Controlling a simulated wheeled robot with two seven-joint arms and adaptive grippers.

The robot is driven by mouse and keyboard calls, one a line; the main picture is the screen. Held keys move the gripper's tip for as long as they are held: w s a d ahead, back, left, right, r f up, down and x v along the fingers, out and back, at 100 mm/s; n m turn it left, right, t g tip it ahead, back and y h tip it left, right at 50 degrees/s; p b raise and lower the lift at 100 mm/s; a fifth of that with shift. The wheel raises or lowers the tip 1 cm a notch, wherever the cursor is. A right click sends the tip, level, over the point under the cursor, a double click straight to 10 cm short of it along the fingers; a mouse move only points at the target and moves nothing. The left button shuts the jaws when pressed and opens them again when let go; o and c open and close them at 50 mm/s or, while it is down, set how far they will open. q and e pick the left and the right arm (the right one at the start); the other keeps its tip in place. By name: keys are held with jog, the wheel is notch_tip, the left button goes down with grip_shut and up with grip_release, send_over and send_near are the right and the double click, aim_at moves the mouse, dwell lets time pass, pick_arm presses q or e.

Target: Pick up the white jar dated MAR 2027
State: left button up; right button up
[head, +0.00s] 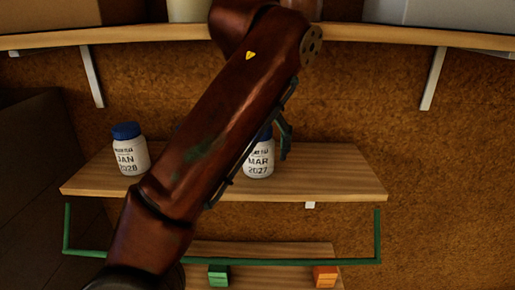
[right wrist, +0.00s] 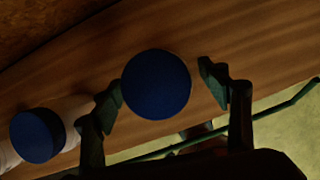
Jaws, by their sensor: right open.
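The white jar dated MAR 2027 (head: 259,166), with a blue lid, stands upright on the wooden shelf in the head view. My arm hides its left part and some of its lid. My right gripper (right wrist: 161,92) is open, its fingers on either side of a blue lid (right wrist: 156,84) in the right wrist view. That jar's label is hidden there, but in the head view one green finger shows just right of the MAR 2027 jar. I see no clear grip contact. My left gripper is not in view.
A similar jar marked JAN 2028 (head: 130,157) stands at the shelf's left. Another blue-lidded jar (right wrist: 38,136) is close to the left finger in the wrist view. A green rail (head: 330,262) runs below the shelf (head: 335,182); an upper shelf (head: 400,37) hangs above.

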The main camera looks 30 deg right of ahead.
jog(key=shift+w+d+f, duration=0.2)
jog(key=shift+f, duration=0.15)
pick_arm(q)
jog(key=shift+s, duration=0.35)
pick_arm(e)
jog(key=shift+s+a, duration=0.1)
jog(key=shift+a, duration=0.1)
jog(key=shift+c, duration=0.9)
jog(key=c, duration=1.3)
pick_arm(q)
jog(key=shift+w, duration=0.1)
pick_arm(e)
jog(key=shift+r, duration=0.1)
jog(key=shift+c, duration=0.3)
jog(key=shift+r, duration=0.1)
